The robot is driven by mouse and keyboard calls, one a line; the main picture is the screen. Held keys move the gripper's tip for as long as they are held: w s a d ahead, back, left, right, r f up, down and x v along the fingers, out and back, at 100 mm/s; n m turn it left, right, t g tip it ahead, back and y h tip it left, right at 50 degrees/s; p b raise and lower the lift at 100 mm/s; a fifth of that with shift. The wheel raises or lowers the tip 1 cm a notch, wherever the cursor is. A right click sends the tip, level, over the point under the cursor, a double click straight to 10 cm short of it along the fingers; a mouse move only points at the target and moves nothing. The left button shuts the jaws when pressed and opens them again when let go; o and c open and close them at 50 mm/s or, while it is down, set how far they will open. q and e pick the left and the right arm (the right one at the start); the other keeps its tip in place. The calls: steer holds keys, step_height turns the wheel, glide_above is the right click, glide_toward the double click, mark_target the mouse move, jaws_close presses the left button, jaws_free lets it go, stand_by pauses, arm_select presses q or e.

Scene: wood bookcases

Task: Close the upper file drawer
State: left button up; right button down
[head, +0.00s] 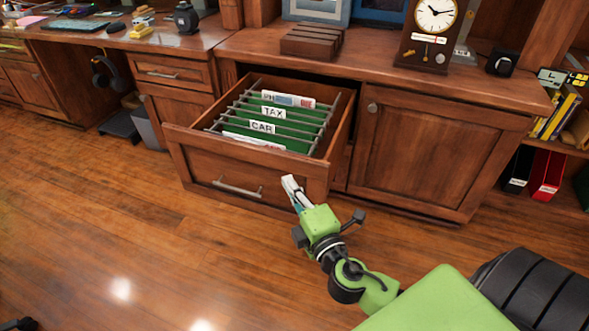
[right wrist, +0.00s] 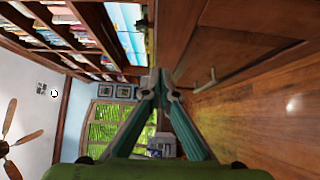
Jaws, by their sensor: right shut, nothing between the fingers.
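The upper file drawer (head: 240,168) is pulled open from the wood cabinet in the head view. The handle also shows in the right wrist view (right wrist: 205,80), beside the fingers. My right gripper (head: 289,182) is shut and empty, in front of the drawer's front panel, right of the handle. Its fingertips meet in the right wrist view (right wrist: 157,78). I cannot tell if they touch the panel. My left gripper is not in view.
A closed cabinet door (head: 405,150) stands right of the drawer. A bookshelf with binders (head: 546,173) is at the right. The wood floor (head: 130,235) in front is clear.

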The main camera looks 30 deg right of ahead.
mark_target(288, 161)
steer(key=w+d, duration=0.2)
steer(key=w, duration=0.1)
steer(key=shift+d, duration=0.2)
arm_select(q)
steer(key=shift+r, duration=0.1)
arm_select(e)
steer(key=shift+w+d, duration=0.35)
steer(key=shift+d, duration=0.15)
